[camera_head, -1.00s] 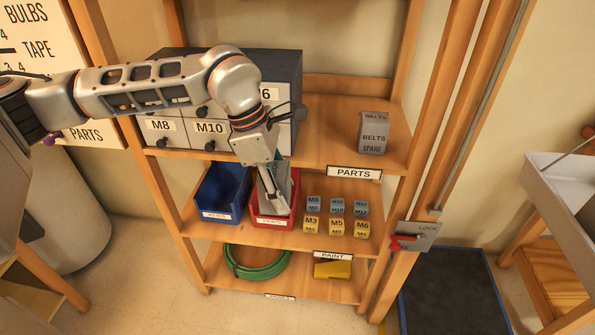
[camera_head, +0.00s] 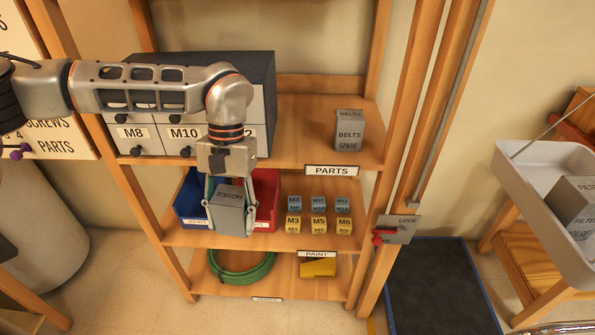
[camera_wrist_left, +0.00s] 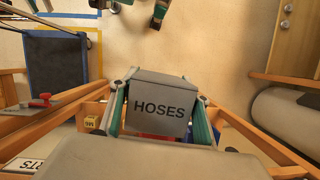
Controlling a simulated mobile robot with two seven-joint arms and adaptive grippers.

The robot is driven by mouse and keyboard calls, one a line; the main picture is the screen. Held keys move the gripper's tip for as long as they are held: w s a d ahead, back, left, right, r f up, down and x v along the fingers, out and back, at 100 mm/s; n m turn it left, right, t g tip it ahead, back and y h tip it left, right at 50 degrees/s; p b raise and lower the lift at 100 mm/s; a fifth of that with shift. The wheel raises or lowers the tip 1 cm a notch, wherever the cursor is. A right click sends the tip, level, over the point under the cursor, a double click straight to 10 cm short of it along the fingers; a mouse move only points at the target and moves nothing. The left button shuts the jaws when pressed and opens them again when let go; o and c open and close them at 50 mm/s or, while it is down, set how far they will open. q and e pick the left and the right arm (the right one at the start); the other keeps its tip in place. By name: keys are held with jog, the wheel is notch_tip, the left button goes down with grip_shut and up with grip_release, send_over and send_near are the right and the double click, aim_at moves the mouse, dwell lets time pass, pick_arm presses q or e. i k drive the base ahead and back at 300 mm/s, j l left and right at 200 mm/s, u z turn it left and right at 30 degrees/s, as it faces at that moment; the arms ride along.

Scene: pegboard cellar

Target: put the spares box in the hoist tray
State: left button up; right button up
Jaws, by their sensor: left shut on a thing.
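My left gripper (camera_head: 231,205) is shut on a grey box marked HOSES (camera_head: 231,212). It holds the box in front of the shelf unit, before the blue and red bins. In the left wrist view the HOSES box (camera_wrist_left: 160,105) sits between the two teal-lined fingers. Whether it also bears the word SPARE cannot be seen. A white tray (camera_head: 535,205) with a thin rod or cord above it stands at the far right, cut by the picture edge. A grey box marked FILTERS (camera_head: 575,208) is in it. I cannot make out my right gripper.
A grey BELTS SPARE box (camera_head: 348,132) stands on the upper shelf beside the drawer cabinet (camera_head: 262,95). Blue (camera_head: 188,205) and red (camera_head: 268,195) bins are below. A dark floor mat (camera_head: 440,285) lies clear.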

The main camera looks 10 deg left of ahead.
aim_at(545, 181)
jog(key=k+l, duration=0.15)
jog(key=l, duration=0.15)
jog(key=k+l, duration=0.15)
jog(key=l, duration=0.2)
jog(key=k+l, duration=0.1)
jog(key=l, duration=0.2)
jog(key=k+l, duration=0.15)
jog(key=l, duration=0.2)
jog(key=i+l, duration=0.1)
jog(key=l, duration=0.6)
jog(key=i+l, duration=0.15)
jog(key=l, duration=0.2)
